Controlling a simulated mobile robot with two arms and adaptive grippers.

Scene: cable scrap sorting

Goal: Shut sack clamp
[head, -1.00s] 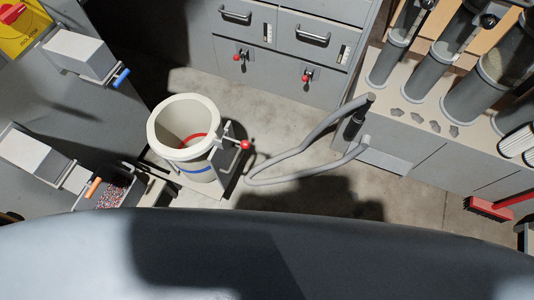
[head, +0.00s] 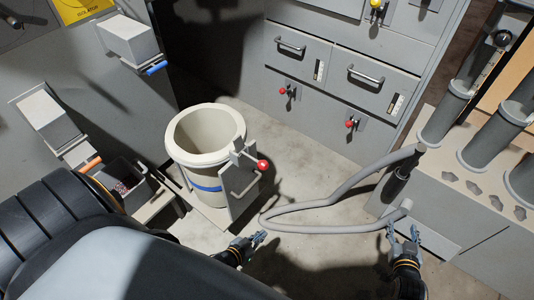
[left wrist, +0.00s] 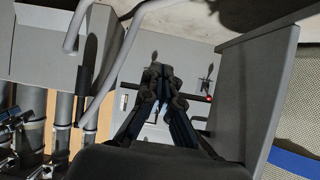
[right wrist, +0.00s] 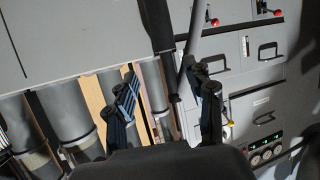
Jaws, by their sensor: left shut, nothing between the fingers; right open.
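The cream sack (head: 193,165) with a blue band stands upright with its round mouth open. It also shows at the right edge of the left wrist view (left wrist: 300,110). The clamp with a red knob (head: 262,166) sits at the sack's right rim, above a grey bracket plate (head: 243,190). Whether the clamp is open or shut is unclear. My left gripper (head: 261,238) is shut and empty, low and in front of the bracket, apart from the clamp. My right gripper (head: 403,235) is open and empty, farther right, near the hose end.
A grey hose (head: 320,216) loops across the floor between my grippers and joins the grey cabinet (head: 480,200) on the right. A drawer cabinet (head: 345,75) stands behind. Chutes and a bin of scrap (head: 120,185) are left of the sack. Concrete floor shows behind the hose.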

